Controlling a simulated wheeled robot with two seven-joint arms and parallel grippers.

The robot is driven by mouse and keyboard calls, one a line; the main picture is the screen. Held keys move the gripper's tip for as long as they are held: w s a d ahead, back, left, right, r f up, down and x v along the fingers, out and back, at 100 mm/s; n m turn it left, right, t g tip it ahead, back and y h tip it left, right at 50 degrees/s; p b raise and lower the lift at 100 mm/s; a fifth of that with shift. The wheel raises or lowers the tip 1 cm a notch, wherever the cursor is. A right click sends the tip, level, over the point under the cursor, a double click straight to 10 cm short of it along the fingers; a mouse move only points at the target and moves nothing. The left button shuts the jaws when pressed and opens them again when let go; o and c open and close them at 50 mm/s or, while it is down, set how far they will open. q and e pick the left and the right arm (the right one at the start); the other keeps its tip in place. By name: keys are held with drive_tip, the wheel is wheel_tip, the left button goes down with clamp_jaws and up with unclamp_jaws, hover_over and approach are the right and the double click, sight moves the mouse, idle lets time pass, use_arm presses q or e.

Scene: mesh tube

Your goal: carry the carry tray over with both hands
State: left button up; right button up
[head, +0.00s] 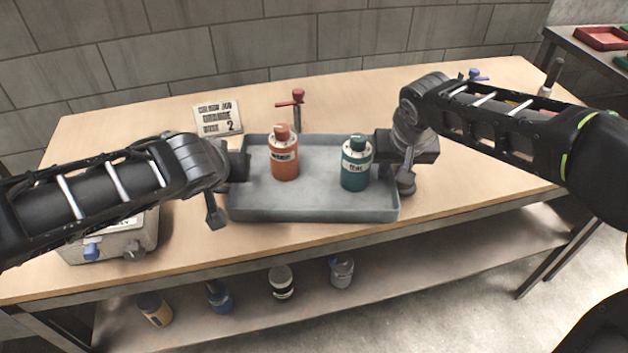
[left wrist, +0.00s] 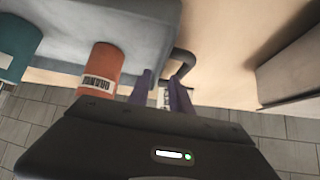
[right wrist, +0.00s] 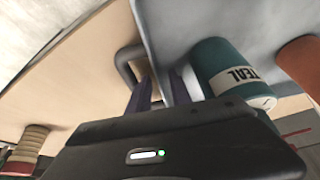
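The grey carry tray (head: 315,207) rests on the wooden table. An orange bottle (head: 284,160) and a teal bottle (head: 355,170) stand upright in it. My left gripper (head: 240,166) is at the tray's left end. In the left wrist view, its fingers (left wrist: 162,90) are apart beside a dark handle (left wrist: 186,60). My right gripper (head: 386,146) is at the tray's right end. In the right wrist view, its fingers (right wrist: 160,92) are apart beside the other handle (right wrist: 122,62). The fingertips partly hide both handles, and I cannot tell whether they touch them.
A sign (head: 218,117) and a red valve-like fitting (head: 296,100) stand behind the tray. A grey box (head: 118,240) sits at the front left. Several bottles stand on the lower shelf (head: 400,262). Another table with a red tray (head: 603,38) is at the far right.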

use_arm(q)
drive_tip(key=v, duration=0.7)
drive_tip(key=shift+s+r, duration=0.3)
drive_tip(key=shift+s, duration=0.05)
use_arm(e)
drive_tip(key=v, duration=1.2)
use_arm(q)
drive_tip(key=shift+f, duration=0.1)
use_arm(e)
drive_tip(key=shift+s+f, duration=0.1)
drive_tip(key=shift+s, duration=0.05)
